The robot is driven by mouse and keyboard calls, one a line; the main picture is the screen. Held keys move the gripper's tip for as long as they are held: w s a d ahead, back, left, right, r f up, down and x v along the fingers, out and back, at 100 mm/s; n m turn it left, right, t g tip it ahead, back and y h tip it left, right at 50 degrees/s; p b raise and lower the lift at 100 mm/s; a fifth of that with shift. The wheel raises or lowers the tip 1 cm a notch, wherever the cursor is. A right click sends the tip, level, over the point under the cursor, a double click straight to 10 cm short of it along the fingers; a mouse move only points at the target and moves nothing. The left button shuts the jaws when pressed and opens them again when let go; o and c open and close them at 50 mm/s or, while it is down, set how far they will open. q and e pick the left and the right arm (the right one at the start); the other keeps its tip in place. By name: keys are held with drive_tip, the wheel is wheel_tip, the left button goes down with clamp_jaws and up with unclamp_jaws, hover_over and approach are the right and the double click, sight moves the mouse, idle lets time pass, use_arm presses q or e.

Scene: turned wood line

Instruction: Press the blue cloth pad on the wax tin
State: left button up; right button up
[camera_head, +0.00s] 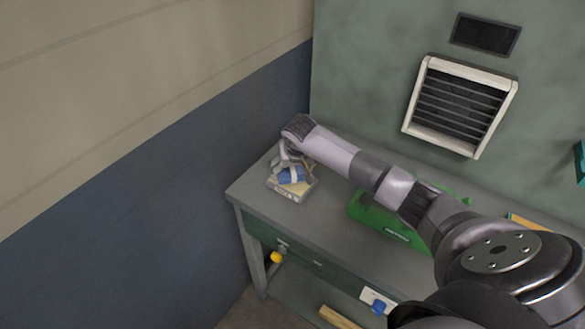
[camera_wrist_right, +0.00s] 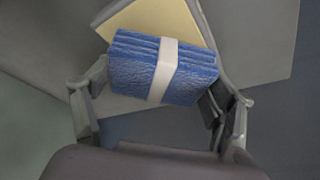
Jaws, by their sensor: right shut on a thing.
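The blue cloth pad (camera_head: 291,175) is a folded blue bundle with a white band around it. It also fills the middle of the right wrist view (camera_wrist_right: 190,72). My right gripper (camera_head: 288,166) is shut on the pad, with one finger on each side of it (camera_wrist_right: 160,98). The wax tin (camera_head: 292,193) is a shallow grey square tin with pale yellow wax, at the left end of the bench. The pad is over the tin and hides part of the wax; I cannot tell whether they touch. The wax also shows behind the pad (camera_wrist_right: 150,22). My left gripper is not in view.
The grey bench (camera_head: 335,215) has a green case (camera_head: 385,222) to the right, partly behind my right arm. A wall stands close on the left. A yellow object (camera_head: 276,257) is at the bench front, below the top. A vent (camera_head: 460,105) is on the back wall.

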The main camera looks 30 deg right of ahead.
sight(293, 169)
drive_tip(key=shift+f+b, duration=0.5)
idle(0.9)
drive_tip(key=shift+f+b, duration=0.1)
drive_tip(key=shift+b, duration=0.2)
idle(1.5)
drive_tip(key=shift+r+p, duration=1.85)
drive_tip(key=shift+r, duration=1.75)
